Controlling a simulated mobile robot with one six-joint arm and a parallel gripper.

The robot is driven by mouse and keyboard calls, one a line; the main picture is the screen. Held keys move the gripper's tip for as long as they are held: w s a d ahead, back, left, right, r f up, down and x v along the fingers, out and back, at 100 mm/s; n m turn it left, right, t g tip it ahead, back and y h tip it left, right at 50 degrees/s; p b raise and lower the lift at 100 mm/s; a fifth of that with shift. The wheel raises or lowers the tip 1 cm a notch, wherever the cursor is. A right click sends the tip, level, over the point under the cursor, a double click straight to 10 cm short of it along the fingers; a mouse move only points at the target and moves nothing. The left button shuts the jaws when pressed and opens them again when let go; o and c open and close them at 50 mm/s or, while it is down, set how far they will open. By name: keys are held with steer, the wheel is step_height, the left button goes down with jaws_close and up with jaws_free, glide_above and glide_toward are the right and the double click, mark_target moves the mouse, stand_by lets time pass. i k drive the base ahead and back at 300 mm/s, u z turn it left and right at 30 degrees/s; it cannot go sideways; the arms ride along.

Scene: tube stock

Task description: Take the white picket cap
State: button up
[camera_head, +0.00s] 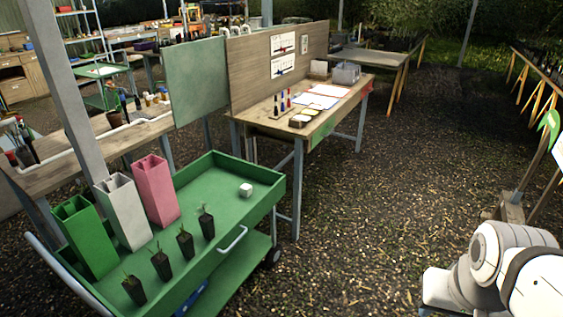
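A small white block (245,190), which looks like the white picket cap, sits on the top tray of a green cart (262,212), toward its far right end. It stands alone with bare tray around it. White rounded links of my arm show at the lower right, well apart from the cart. My gripper is not in view, so I cannot see its fingers or whether it holds anything.
Tall open green (85,240), white (124,212) and pink (155,190) square tubes stand on the cart's left part. Several seedlings in black pots (185,241) line its near side. A wooden workbench (318,107) stands behind. Gravel floor lies clear to the right.

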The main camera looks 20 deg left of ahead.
mark_target(245, 189)
steer(key=z, duration=0.05)
steer(key=i, duration=2.4)
steer(key=u, duration=2.65)
steer(key=i, duration=1)
steer(key=z, duration=0.1)
